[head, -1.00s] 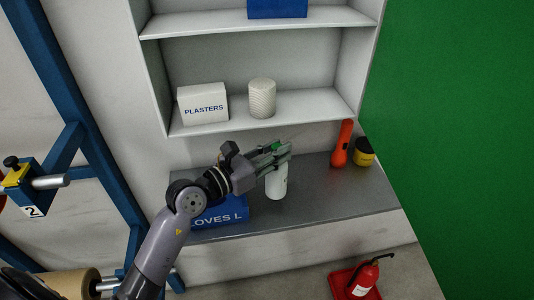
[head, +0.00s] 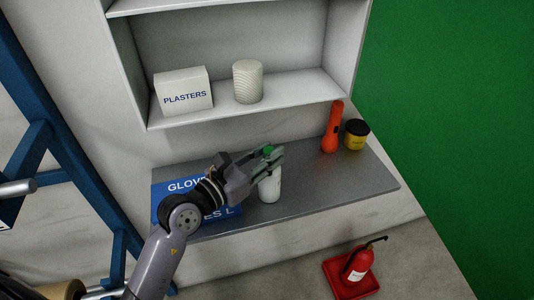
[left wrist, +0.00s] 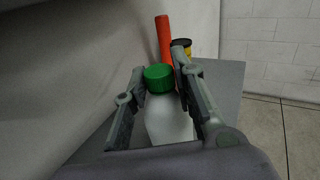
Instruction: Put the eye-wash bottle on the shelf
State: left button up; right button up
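The eye-wash bottle (head: 270,188), white with a green cap, stands upright on the grey counter (head: 330,190). It also shows in the left wrist view (left wrist: 168,122), between the two fingers. My left gripper (head: 274,156) reaches in from the left at the height of the cap, with its fingers apart on either side of the bottle. In the left wrist view the gripper (left wrist: 160,62) looks open; contact with the bottle cannot be made out. The white shelf (head: 300,93) above the counter holds a plasters box and a white ribbed roll. My right gripper is not in view.
The plasters box (head: 183,92) and the ribbed roll (head: 248,82) stand left of clear shelf room. An orange flashlight (head: 333,128) and a yellow jar (head: 356,136) stand right on the counter. A blue gloves box (head: 170,187) is under my arm. A fire extinguisher (head: 357,264) is below.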

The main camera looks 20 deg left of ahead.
pick_arm(q)
jog(key=shift+o, duration=0.6)
jog(key=shift+a+f, duration=0.1)
jog(key=shift+o, duration=1.2)
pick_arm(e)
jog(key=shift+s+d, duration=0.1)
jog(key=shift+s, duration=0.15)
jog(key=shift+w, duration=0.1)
pick_arm(q)
jog(key=shift+r, duration=0.25)
jog(key=shift+s+a+f, duration=0.1)
jog(key=shift+s, duration=0.1)
jog(key=b+v, duration=0.1)
jog(key=v, duration=1)
jog(key=shift+s, duration=0.25)
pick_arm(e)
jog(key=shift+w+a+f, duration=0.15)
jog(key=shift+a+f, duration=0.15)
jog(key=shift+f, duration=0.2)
